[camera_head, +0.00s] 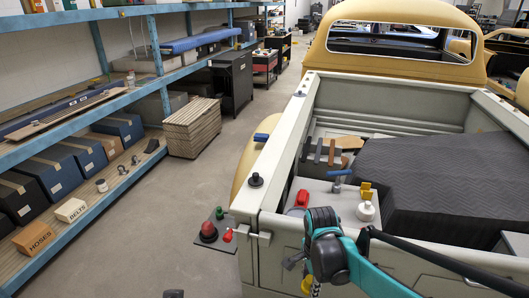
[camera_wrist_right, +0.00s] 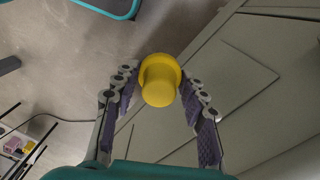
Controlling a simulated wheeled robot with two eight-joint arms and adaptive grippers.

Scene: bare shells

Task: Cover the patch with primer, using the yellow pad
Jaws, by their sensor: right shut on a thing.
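The yellow pad (camera_wrist_right: 160,82) is a round knob-like piece on a wider disc, seen in the right wrist view. My right gripper (camera_wrist_right: 158,92) is shut on it, with a finger on each side. In the head view my teal right arm reaches down over the truck's tailgate, and its wrist hides most of the gripper; a bit of yellow (camera_head: 306,285) shows below it. The tailgate's pale green-grey outer face (camera_wrist_right: 265,120) lies beyond the pad, with a raised shape in it. I cannot clearly make out the patch or any primer.
A pale ledge in the truck bed holds a white pot (camera_head: 365,211), a yellow piece (camera_head: 366,190) and a red item (camera_head: 302,198). A red-domed item (camera_head: 208,231) sits on a side plate at the left.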

